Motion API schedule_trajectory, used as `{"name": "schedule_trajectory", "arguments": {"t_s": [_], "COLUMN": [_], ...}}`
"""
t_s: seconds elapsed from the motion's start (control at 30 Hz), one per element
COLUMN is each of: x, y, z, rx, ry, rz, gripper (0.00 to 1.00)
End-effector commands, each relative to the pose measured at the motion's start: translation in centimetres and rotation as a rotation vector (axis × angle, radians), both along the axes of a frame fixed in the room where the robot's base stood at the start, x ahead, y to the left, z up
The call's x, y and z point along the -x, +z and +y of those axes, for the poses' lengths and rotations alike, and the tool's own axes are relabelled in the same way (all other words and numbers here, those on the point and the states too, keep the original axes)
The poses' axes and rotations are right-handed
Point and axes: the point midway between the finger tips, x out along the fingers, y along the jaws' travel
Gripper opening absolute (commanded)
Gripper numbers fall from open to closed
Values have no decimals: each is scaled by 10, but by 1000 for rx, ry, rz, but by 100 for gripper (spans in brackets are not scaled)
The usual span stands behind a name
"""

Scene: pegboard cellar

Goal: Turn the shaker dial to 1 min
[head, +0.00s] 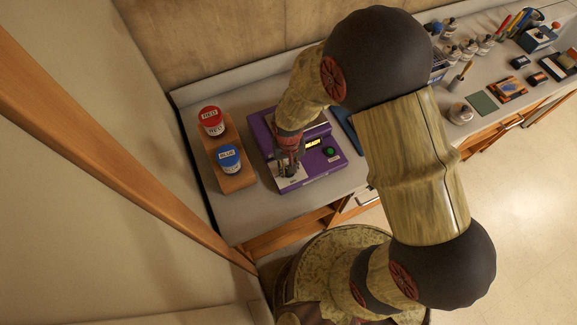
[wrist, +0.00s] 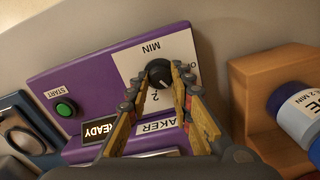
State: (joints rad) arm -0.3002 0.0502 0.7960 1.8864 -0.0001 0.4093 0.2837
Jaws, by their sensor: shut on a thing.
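The shaker (head: 318,183) is a purple box on the bench, with a lit READY display (wrist: 100,131) and a green START button (wrist: 66,108). In the wrist view its black dial (wrist: 158,73) sits on a white scale plate (wrist: 134,62) marked MIN, with a 2 visible. The rest of the scale is partly hidden by my fingers. My gripper (wrist: 160,88) is shut on the dial, one finger on each side. In the head view my gripper (head: 290,160) is over the left part of the shaker and hides the dial.
A wooden rack (head: 234,179) left of the shaker holds a red-lidded jar (head: 211,120) and a blue-lidded jar (head: 229,158). A blue object (head: 344,130) lies just right of the shaker. Bottles and small items crowd the bench's far right.

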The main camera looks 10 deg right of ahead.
Motion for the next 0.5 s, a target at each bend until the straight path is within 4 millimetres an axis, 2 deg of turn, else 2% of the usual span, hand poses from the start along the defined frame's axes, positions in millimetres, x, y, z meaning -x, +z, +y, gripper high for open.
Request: {"name": "schedule_trajectory", "arguments": {"t_s": [0.2, 0.23, 0.5], "x": [-1, -1, 0], "y": [0, 0, 0], "z": [1, 1, 0], "rx": [-1, -1, 0], "ry": [1, 1, 2], "rz": [-2, -2, -1], "gripper": [0, 23, 38]}}
